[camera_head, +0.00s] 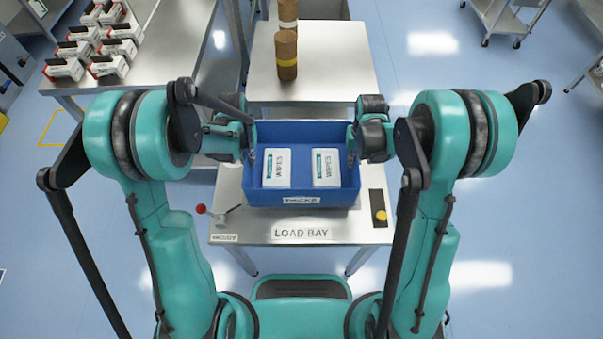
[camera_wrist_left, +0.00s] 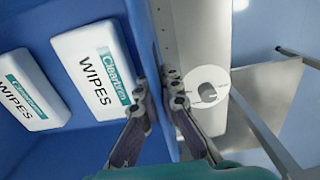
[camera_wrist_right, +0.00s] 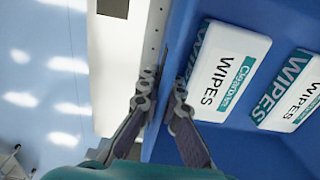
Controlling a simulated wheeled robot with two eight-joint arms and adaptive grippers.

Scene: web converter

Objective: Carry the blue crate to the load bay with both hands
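The blue crate (camera_head: 305,197) is upright over the back part of the steel load bay table (camera_head: 300,232), marked LOAD BAY. I cannot tell whether its base touches the tabletop. Two white wipes packs (camera_head: 276,168) (camera_head: 326,168) lie inside. My left gripper (camera_head: 250,152) is at the crate's left wall, and in the left wrist view (camera_wrist_left: 157,85) its fingers close on that wall from both sides. My right gripper (camera_head: 352,155) is at the right wall, and in the right wrist view (camera_wrist_right: 165,82) its fingers close on that wall likewise. The crate's underside is hidden.
A red-knobbed lever (camera_head: 201,209) stands at the table's left edge. A dark panel with a yellow button (camera_head: 380,215) is at its right. Behind the crate, a steel table (camera_head: 340,75) holds brown rolls (camera_head: 286,55). A bench (camera_head: 165,45) with several packs is at back left.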

